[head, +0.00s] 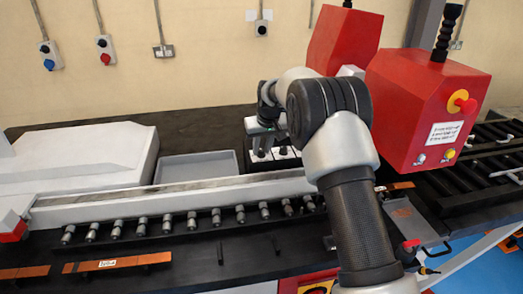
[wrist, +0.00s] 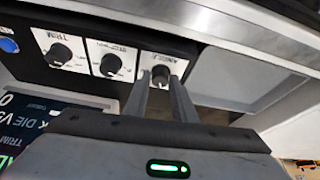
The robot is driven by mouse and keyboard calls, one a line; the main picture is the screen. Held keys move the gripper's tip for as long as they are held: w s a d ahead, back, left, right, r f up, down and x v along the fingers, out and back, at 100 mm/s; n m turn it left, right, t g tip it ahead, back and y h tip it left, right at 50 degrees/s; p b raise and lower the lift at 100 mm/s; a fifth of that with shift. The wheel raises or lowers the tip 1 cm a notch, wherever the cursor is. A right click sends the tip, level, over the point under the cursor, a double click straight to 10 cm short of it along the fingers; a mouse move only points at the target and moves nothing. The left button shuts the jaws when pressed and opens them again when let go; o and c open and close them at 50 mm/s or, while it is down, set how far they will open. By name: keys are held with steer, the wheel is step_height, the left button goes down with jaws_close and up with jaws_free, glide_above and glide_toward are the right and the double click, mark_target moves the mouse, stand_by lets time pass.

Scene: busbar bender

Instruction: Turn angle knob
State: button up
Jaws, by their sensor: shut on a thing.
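The angle knob (wrist: 160,73) is a dark round knob on a white plate in the wrist view, with an upside-down label that appears to read "ANGLE". My gripper (wrist: 162,84) has its two grey fingers on either side of this knob and is shut on it. In the head view my gripper (head: 266,138) is over the white knob plates (head: 285,153) behind the long rail. My arm hides part of the panel there, and the angle knob itself cannot be made out.
Beside the angle knob are a middle knob (wrist: 110,65) and a TRIM knob (wrist: 60,53), then a blue button (wrist: 8,46). A dark display (wrist: 45,130) lies below. A grey tray (head: 197,166) sits left of my gripper. Red machine housings (head: 420,105) stand close on the right.

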steer(key=n, duration=0.1)
steer(key=n+y, duration=0.1)
steer(key=n, duration=0.1)
steer(key=shift+w+d+n+g, duration=0.1)
steer(key=shift+d+n+g, duration=0.1)
steer(key=shift+n+g, duration=0.1)
steer(key=shift+c, duration=0.2)
steer(key=n+y+p, duration=0.1)
steer(key=n, duration=0.1)
steer(key=shift+r+n+g, duration=0.1)
steer(key=shift+n+g, duration=0.3)
steer(key=n+g, duration=0.1)
steer(key=n, duration=0.2)
steer(key=n+g+y, duration=0.1)
steer(key=n, duration=0.1)
steer(key=shift+w+n+p, duration=0.2)
steer(key=shift+n+p, duration=0.1)
steer(key=shift+n, duration=0.1)
steer(key=o, duration=1.1)
steer(key=shift+c, duration=0.2)
